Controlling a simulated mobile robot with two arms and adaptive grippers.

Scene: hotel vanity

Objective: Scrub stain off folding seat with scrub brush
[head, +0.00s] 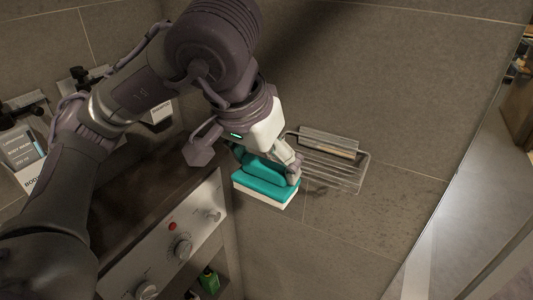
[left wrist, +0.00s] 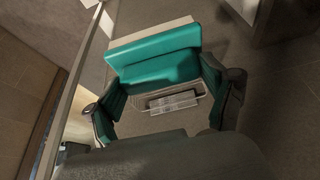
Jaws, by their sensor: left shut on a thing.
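My left gripper (head: 270,163) is shut on a teal scrub brush (head: 265,180) with a pale underside. The brush is held in front of the tiled wall, and it also fills the upper middle of the left wrist view (left wrist: 156,56). A slatted wire rack (head: 335,170) is fixed to the wall just right of the brush; I cannot tell whether it is the folding seat. The rack also shows beyond the brush in the left wrist view (left wrist: 173,103). I cannot make out a stain. My right gripper is not in view.
A panel with knobs and a red button (head: 172,226) is at the lower left, below a dark counter (head: 135,193). Labelled bottles (head: 20,145) stand at the far left. A green bottle (head: 209,280) sits low beneath the panel. The wall right of the rack is clear.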

